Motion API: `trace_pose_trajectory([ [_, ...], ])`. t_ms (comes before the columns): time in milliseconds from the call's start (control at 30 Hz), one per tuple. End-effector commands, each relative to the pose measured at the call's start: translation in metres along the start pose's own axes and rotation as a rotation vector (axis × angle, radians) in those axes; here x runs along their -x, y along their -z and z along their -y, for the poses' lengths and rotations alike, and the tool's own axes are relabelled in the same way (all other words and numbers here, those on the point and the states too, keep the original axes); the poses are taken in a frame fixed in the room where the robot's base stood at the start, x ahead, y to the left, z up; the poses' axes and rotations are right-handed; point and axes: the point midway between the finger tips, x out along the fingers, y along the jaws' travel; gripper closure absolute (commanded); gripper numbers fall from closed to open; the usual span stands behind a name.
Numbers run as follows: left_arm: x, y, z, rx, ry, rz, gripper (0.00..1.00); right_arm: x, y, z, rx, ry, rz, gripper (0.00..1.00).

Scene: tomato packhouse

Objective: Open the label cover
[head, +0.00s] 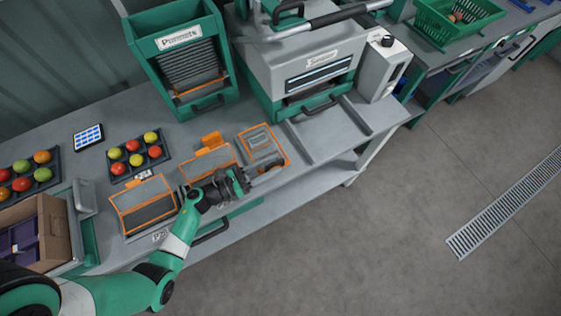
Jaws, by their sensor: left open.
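Orange-edged grey units lie along the front of the bench. The left unit (146,207) has a dark sloping panel. The middle unit (208,160) has an orange tab standing at its back. The right one (262,143) is a flat orange frame around a grey panel. Which part is the label cover I cannot tell for sure. My left gripper (262,170) is open, in front of the middle and right units, pointing right. It hides part of their front edges, and I cannot tell whether it touches them. My right gripper is out of view.
A green punnet dispenser (209,103) and a grey-green sealing machine (256,76) stand at the back. Trays of tomatoes (138,176), a small screen (88,137) and a cardboard box (56,228) are at left. The bench surface (365,112) is clear at right.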

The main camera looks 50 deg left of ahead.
Motion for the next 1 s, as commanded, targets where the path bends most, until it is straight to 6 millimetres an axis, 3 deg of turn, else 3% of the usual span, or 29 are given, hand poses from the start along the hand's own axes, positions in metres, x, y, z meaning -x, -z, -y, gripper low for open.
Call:
trace_pose_trajectory([
  [100, -0.024, 0.000, 0.001, -0.001, 0.005, 0.000, 0.53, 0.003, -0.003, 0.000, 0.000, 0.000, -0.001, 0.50],
  [200, -0.036, 0.000, 0.000, 0.000, 0.002, 0.000, 0.53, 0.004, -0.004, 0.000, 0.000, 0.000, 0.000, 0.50],
  [533, -0.042, -0.001, 0.000, 0.001, -0.001, 0.000, 0.53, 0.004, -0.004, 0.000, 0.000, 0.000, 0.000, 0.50],
  [567, -0.042, -0.001, 0.000, 0.001, -0.001, 0.000, 0.55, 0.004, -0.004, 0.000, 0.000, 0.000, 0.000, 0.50],
  [800, -0.042, -0.001, 0.000, 0.001, -0.001, 0.000, 0.98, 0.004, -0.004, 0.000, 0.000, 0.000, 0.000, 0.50],
  [1000, -0.042, -0.001, 0.000, 0.001, -0.001, 0.000, 1.00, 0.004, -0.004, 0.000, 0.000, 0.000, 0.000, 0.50],
])
